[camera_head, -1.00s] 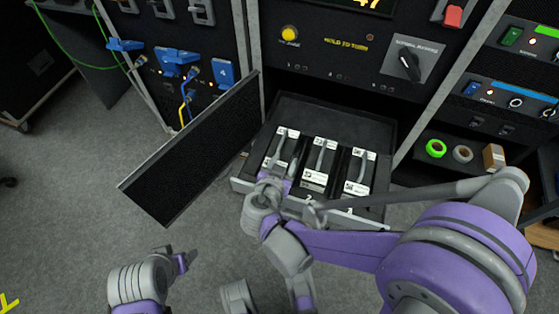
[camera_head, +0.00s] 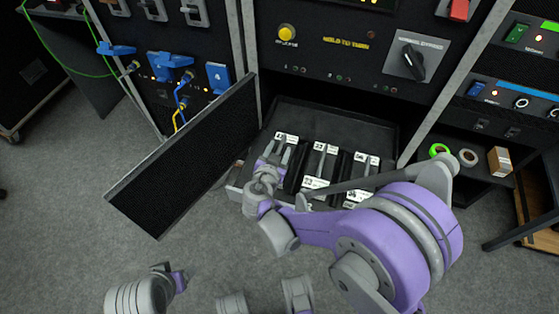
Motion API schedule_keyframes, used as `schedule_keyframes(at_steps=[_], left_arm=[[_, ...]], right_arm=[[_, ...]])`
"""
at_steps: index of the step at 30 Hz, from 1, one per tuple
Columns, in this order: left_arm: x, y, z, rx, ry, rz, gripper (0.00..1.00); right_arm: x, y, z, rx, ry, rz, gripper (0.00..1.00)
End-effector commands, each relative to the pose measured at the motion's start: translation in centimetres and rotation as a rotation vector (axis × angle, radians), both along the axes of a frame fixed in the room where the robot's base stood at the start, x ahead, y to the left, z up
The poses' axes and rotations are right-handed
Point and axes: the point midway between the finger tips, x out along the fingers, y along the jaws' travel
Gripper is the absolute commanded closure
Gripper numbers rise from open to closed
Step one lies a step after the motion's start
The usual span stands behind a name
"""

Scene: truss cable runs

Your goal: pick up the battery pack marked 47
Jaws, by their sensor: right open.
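Three black battery packs with grey handles and white labels stand in a row in the open drawer (camera_head: 395,128). The left pack (camera_head: 286,138) has a label too small to read surely, and my arm hides its front. The middle pack (camera_head: 324,149) seems to read 33. The right pack (camera_head: 366,159) also has an unclear number. My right gripper (camera_head: 276,155) is open over the left pack, its fingers near the handle; contact cannot be told. My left gripper (camera_head: 179,281) is low at the left, away from the drawer, its jaws unclear.
An open black door panel (camera_head: 185,160) juts out left of the drawer. Green tape (camera_head: 438,150), a grey roll (camera_head: 467,157) and a small brown box (camera_head: 500,161) sit on the shelf at right. Grey floor lies clear at lower left.

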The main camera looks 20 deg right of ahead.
Motion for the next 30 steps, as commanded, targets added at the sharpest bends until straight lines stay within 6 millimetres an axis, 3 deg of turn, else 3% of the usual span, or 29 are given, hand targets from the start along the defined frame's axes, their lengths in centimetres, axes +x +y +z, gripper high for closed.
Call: schedule_keyframes(at_steps=[9,17,30], left_arm=[[0.04,0.0,-0.26,0.0,0.001,0.0,0.3],[0.04,0.0,-0.26,0.0,0.001,0.0,0.3],[0.04,0.0,-0.27,0.0,0.001,0.0,0.3]], right_arm=[[0.87,-0.53,-0.35,0.0,0.0,0.0,0.52],[0.85,-0.51,-0.35,0.0,0.0,0.0,0.99],[0.83,-0.52,-0.35,0.0,0.0,0.0,1.0]])
